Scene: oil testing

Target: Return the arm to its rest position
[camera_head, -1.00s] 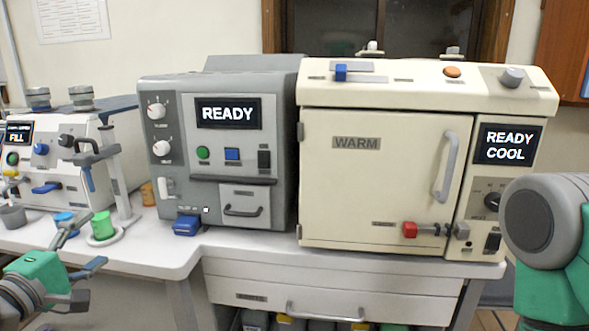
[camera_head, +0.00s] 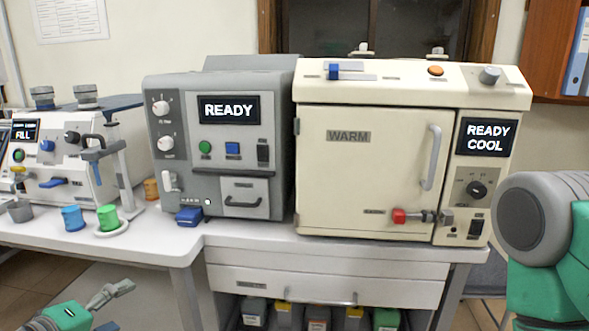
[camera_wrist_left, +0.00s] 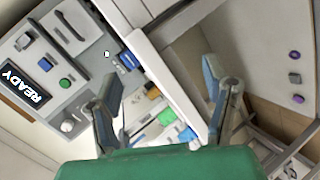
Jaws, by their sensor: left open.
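My left gripper (camera_head: 112,308) is at the bottom left of the head view, low in front of the bench and clear of it. Part of it is cut off by the frame edge. In the left wrist view (camera_wrist_left: 165,100) its two fingers are spread wide apart with nothing between them. A green arm with a grey joint (camera_head: 535,225) stands at the right edge of the head view; it is my right arm, and its gripper is out of view.
The white bench (camera_head: 150,235) carries a grey machine (camera_head: 225,130) reading READY and a cream oven (camera_head: 375,160) reading READY COOL. A green cup (camera_head: 107,217) and a blue cup (camera_head: 72,218) stand near the bench's left front. Bottles (camera_head: 318,315) sit below the drawers.

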